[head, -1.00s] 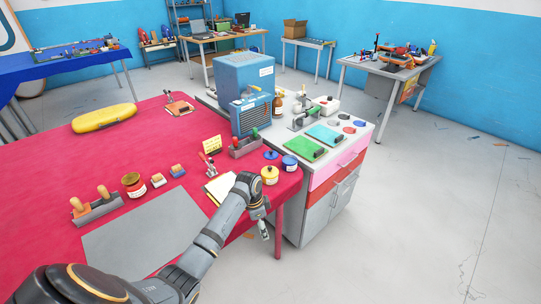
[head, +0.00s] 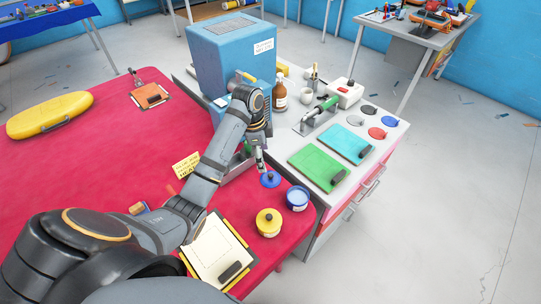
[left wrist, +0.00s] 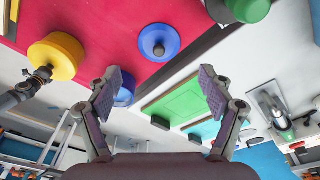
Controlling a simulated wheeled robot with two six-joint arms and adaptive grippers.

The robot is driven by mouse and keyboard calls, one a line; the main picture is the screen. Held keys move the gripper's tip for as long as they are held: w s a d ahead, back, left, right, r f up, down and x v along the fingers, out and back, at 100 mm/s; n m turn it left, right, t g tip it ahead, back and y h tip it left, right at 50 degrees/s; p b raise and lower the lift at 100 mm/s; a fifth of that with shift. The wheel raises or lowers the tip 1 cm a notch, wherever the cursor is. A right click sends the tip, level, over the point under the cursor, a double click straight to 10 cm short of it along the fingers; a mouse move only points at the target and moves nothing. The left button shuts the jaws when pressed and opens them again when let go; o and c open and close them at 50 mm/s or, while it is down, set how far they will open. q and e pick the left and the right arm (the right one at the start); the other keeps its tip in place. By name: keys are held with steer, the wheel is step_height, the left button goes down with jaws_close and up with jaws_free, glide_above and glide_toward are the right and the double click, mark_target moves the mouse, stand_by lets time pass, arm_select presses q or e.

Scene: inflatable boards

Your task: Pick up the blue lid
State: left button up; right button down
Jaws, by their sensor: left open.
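The blue lid (head: 270,180) is a flat round disc with a dark knob. It lies on the red table near the right edge, beside the blue jar (head: 297,198) and behind the yellow jar (head: 268,222). My left gripper (head: 261,165) is just above and behind the lid in the head view, pointing down. In the left wrist view the lid (left wrist: 159,42) lies beyond the open, empty fingers (left wrist: 160,80), roughly centred between them and apart from both. The blue jar (left wrist: 125,92) is partly hidden by the left-hand finger.
A blue machine (head: 235,50) stands behind my left gripper. A clipboard (head: 218,250) lies at the table's front edge. The cabinet to the right holds a green board (head: 318,166), a turquoise board (head: 345,143) and several small discs.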

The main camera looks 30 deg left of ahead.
mark_target(270, 176)
arm_select(q)
steer(key=f, duration=0.1)
steer(key=d+f, duration=0.1)
steer(key=s+f, duration=0.1)
steer(key=shift+d+f+p, duration=0.1)
steer(key=shift+d+p, duration=0.15)
steer(key=shift+p, duration=0.05)
steer(key=f, duration=0.1)
steer(key=w+f, duration=0.1)
steer(key=shift+d+f+p, duration=0.1)
steer(key=shift+f+p, duration=0.25)
steer(key=f, duration=0.3)
steer(key=shift+w+d+f, duration=0.2)
steer(key=shift+w, duration=0.1)
steer(key=shift+f, duration=0.1)
steer(key=shift+c, duration=0.6)
steer(key=c, duration=1)
steer(key=shift+s, duration=0.2)
jaws_close()
arm_select(e)
steer(key=shift+s+d+r, duration=0.35)
steer(key=shift+s+r, duration=0.05)
steer(key=shift+s, duration=0.15)
steer(key=shift+s+d+r, duration=0.35)
steer(key=shift+s, duration=0.2)
